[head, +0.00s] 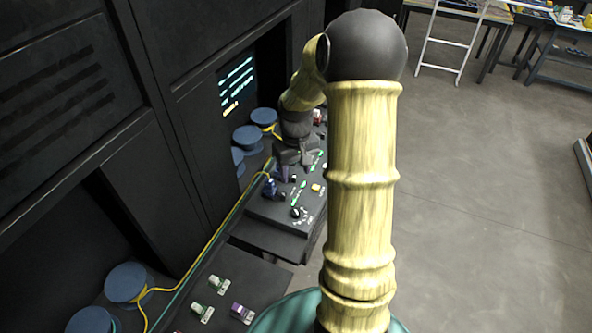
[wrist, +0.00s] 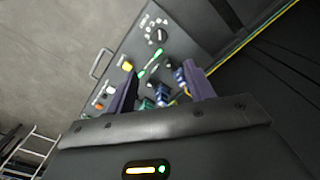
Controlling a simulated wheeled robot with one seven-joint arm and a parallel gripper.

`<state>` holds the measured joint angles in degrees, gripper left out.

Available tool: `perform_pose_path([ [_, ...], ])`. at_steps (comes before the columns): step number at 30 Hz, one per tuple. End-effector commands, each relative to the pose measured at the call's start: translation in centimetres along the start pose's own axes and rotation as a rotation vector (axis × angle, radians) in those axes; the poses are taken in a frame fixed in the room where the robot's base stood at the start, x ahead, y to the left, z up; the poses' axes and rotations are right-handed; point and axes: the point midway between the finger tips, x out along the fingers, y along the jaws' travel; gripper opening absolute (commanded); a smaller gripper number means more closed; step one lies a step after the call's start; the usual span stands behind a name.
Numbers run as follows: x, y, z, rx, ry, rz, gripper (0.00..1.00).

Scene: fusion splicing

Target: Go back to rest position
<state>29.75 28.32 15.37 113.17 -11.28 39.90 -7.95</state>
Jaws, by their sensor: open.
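My gripper (wrist: 161,84) is open, with its two purple fingers spread apart in the wrist view. Nothing shows clearly held between them; small blue and green parts (wrist: 161,95) of the panel show in the gap. In the head view my gripper (head: 287,174) points down over the dark splicing console (head: 262,208), partly hidden against it. I cannot tell how high the fingers are above the console. A blue fitting (head: 269,188) stands on the console just left of the fingers. A black knob (wrist: 159,35) and a yellow button (wrist: 127,66) show on the panel in the wrist view.
A dark cabinet wall (head: 150,130) with a lit screen (head: 236,86) runs along the left. Blue spools (head: 126,281) with yellow and green fibres lie beside it. Small fittings (head: 218,283) sit on the nearer bench. Open floor (head: 480,190) lies to the right, with a white ladder (head: 448,42) behind.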

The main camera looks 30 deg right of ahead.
Motion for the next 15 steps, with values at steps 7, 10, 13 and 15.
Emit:
perform_pose_path([
  [7,0.0,0.0,0.0,0.0,0.0,0.0,0.53],
  [10,0.0,0.0,0.0,0.0,0.0,0.0,0.53],
  [13,-0.1,-0.4,0.1,-0.002,0.005,0.004,0.53],
  [15,-0.4,-1.4,0.6,-0.008,0.012,0.009,0.53],
])
